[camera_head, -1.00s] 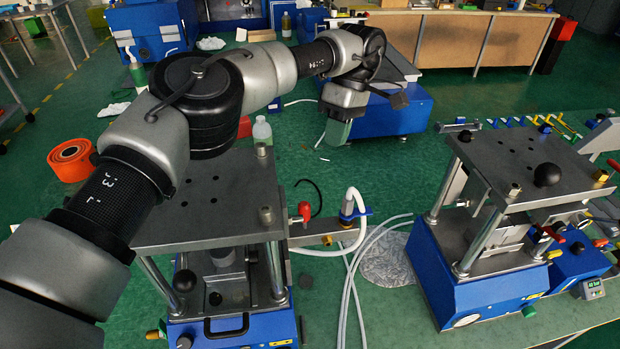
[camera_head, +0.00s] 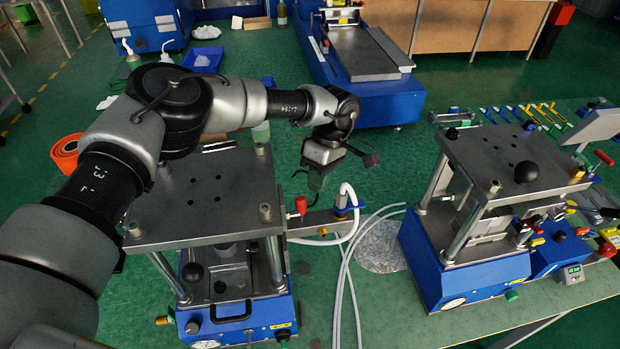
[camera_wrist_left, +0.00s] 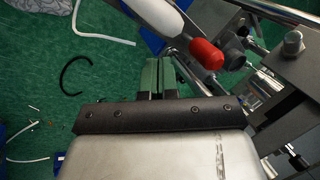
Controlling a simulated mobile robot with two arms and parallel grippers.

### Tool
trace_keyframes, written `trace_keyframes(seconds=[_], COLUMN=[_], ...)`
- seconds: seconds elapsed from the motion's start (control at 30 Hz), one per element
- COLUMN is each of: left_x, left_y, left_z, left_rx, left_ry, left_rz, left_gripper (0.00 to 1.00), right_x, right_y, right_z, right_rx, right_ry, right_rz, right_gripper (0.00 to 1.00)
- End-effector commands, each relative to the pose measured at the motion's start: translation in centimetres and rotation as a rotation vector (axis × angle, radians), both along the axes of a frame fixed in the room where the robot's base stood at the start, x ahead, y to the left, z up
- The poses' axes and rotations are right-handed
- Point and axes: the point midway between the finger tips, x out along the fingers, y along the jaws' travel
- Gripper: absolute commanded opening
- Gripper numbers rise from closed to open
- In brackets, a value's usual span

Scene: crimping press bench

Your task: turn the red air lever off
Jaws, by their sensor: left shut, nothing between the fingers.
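The red air lever (camera_head: 300,204) stands on the side of the left press, beside its top plate, in the head view. In the left wrist view its red grip (camera_wrist_left: 207,54) shows to the right of the fingers. My left gripper (camera_head: 317,186) points down just above and right of the lever in the head view. In the left wrist view its greenish fingers (camera_wrist_left: 158,76) are together with nothing between them. A gap shows between fingers and red grip in that view; how far apart they are in depth I cannot tell. My right gripper is in neither view.
The left press's top plate (camera_head: 200,195) lies left of the lever. A fitting with a blue cap (camera_head: 347,203) and white hoses (camera_head: 350,275) stand to its right. A second press (camera_head: 500,160) is at the right. Bench space between the presses holds a crumpled sheet (camera_head: 382,246).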

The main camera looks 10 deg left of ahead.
Motion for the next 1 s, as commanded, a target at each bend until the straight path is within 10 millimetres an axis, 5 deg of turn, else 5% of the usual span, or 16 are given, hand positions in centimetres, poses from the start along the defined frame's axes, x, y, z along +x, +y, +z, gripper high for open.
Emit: trace_keyframes(seconds=[0.3, 1.0], left_x=[-2.4, -2.6], left_y=[1.1, 1.1], left_z=[0.3, 0.0], left_rx=[0.001, -0.001], left_ry=[0.000, -0.001], left_rz=[0.002, 0.000], left_gripper=[0.00, 0.00], right_x=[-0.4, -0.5], right_y=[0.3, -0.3], right_z=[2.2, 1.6], right_rx=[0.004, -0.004], right_ry=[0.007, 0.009], right_rz=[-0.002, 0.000], right_gripper=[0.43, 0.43])
